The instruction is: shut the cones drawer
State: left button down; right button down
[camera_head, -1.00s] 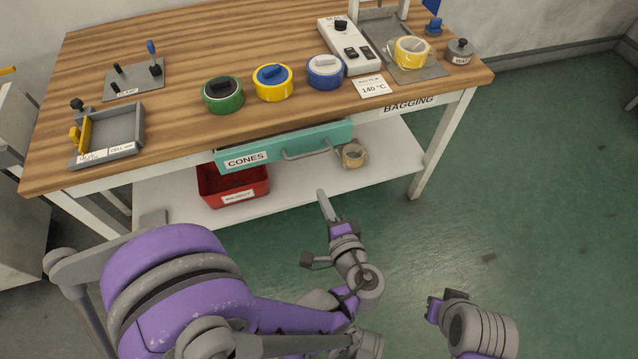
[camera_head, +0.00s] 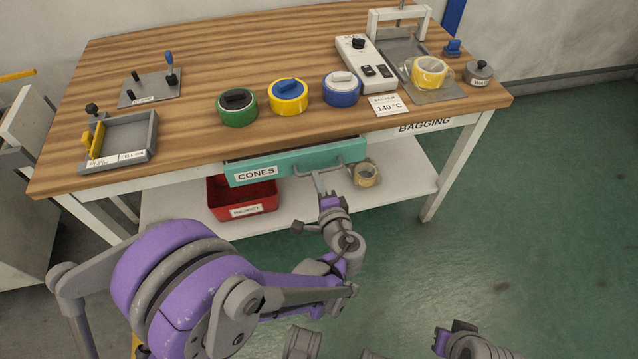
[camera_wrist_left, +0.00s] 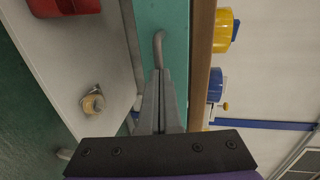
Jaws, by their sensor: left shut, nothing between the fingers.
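The cones drawer (camera_head: 305,163) has a teal front with a "CONES" label and a grey bar handle. It sits under the bench top, and a dark gap above its front shows it stands partly out.
A red bin (camera_head: 240,198) and a tape roll (camera_head: 366,173) stand on the lower shelf (camera_head: 405,185). Green, yellow and blue rolls stand on the wooden bench top (camera_head: 215,65). The green floor (camera_head: 540,220) to the right is clear.

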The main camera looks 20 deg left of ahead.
aim_at(311, 161)
pick_arm(q)
jog(key=x, duration=0.2)
jog(key=r+x, duration=0.1)
jog(key=x, duration=0.1)
jog(key=shift+w+a+f, duration=0.1)
jog(key=shift+w+a, duration=0.1)
jog(key=shift+w, duration=0.2)
pick_arm(e)
jog(key=shift+s+r, duration=0.15)
jog(key=shift+s, duration=0.05)
pick_arm(q)
jog(key=shift+s, duration=0.1)
pick_arm(e)
jog(key=shift+d, duration=0.1)
